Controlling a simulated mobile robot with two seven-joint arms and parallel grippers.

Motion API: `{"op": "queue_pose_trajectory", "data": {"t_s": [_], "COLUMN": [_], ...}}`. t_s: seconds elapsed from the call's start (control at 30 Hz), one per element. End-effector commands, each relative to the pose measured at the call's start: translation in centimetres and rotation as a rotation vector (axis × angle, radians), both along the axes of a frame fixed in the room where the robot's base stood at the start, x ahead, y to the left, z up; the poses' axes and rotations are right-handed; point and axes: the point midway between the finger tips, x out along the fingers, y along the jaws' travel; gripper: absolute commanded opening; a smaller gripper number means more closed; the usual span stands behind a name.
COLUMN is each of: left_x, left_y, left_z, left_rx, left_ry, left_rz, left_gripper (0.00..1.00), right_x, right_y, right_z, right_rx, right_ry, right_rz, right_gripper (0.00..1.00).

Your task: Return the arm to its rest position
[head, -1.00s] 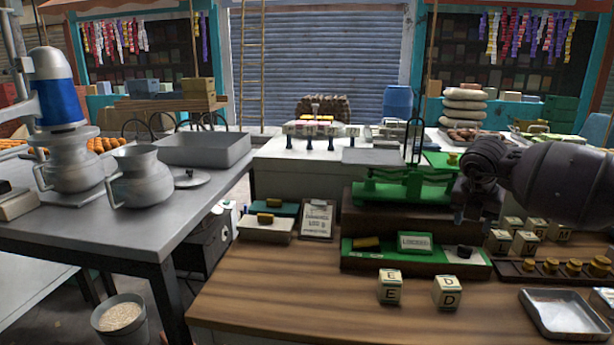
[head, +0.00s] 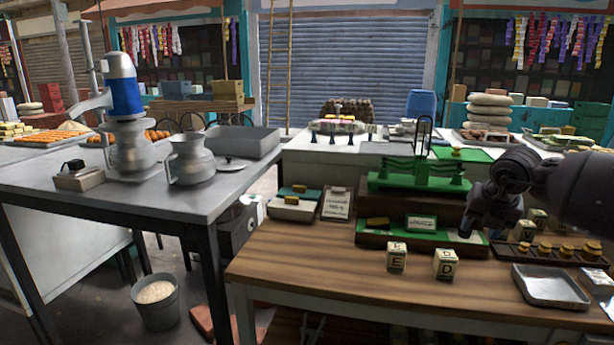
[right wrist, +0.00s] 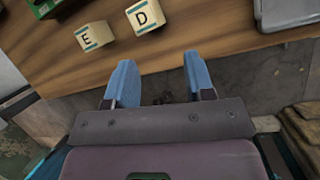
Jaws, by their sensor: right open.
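My right arm comes in from the right in the head view, and its dark gripper (head: 480,222) hangs over the wooden table (head: 300,258), in front of the green scale (head: 418,178). In the right wrist view the gripper (right wrist: 158,82) is open, its two blue fingers apart with nothing between them. Beyond the fingertips lie the table's edge and two letter cubes, E (right wrist: 95,36) and D (right wrist: 145,16). My left gripper is not in view.
The D cube (head: 445,264) and E cube (head: 397,257) stand near the front edge. A metal tray (head: 550,287) and a row of brass weights (head: 555,250) are at the right. A bucket (head: 157,300) is on the floor.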

Motion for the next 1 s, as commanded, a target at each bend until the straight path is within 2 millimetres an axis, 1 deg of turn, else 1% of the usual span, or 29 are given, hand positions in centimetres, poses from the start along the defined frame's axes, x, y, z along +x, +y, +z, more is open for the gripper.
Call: {"op": "queue_pose_trajectory", "data": {"t_s": [0.03, 0.07, 0.17, 0.2, 0.27, 0.3, 0.4, 0.5, 0.53, 0.6, 0.7, 0.77, 0.87, 0.97, 1.0], "left_x": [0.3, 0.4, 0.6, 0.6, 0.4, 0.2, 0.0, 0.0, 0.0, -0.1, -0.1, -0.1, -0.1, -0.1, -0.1], "left_y": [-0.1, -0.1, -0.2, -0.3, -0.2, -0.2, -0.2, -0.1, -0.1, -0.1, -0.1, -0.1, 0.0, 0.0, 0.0], "left_z": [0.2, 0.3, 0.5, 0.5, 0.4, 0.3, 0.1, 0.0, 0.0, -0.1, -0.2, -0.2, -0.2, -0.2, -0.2], "left_rx": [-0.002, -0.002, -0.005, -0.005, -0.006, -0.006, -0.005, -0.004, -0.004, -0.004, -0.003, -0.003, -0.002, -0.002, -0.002], "left_ry": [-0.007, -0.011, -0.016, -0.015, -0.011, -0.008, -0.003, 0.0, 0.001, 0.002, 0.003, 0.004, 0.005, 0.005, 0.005], "left_rz": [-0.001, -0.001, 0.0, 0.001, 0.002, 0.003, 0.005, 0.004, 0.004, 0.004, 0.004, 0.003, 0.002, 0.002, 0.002], "left_gripper": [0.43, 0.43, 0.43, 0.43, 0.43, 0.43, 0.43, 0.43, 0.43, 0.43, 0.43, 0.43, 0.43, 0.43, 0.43], "right_x": [0.2, 0.3, 0.7, 0.7, 0.5, 0.2, -0.9, -2.0, -2.4, -3.1, -3.7, -3.9, -4.4, -4.9, -5.2], "right_y": [1.4, 2.3, 6.6, 8.8, 12.1, 14.2, 18.9, 22.3, 23.1, 24.3, 25.0, 24.9, 24.2, 23.2, 22.7], "right_z": [0.4, 0.7, 2.7, 3.6, 4.8, 5.3, 6.3, 6.8, 6.8, 6.7, 5.9, 5.0, 3.1, 0.6, -0.6], "right_rx": [0.051, 0.088, 0.234, 0.304, 0.42, 0.503, 0.724, 0.95, 1.018, 1.17, 1.35, 1.437, 1.558, 1.651, 1.68], "right_ry": [-0.024, -0.043, -0.127, -0.167, -0.226, -0.262, -0.35, -0.431, -0.451, -0.497, -0.541, -0.558, -0.568, -0.561, -0.553], "right_rz": [0.061, 0.101, 0.249, 0.311, 0.395, 0.443, 0.517, 0.524, 0.51, 0.453, 0.328, 0.236, 0.064, -0.124, -0.201], "right_gripper": [0.49, 0.49, 0.49, 0.49, 0.49, 0.49, 0.49, 0.49, 0.49, 0.49, 0.49, 0.49, 0.49, 0.49, 0.49]}}
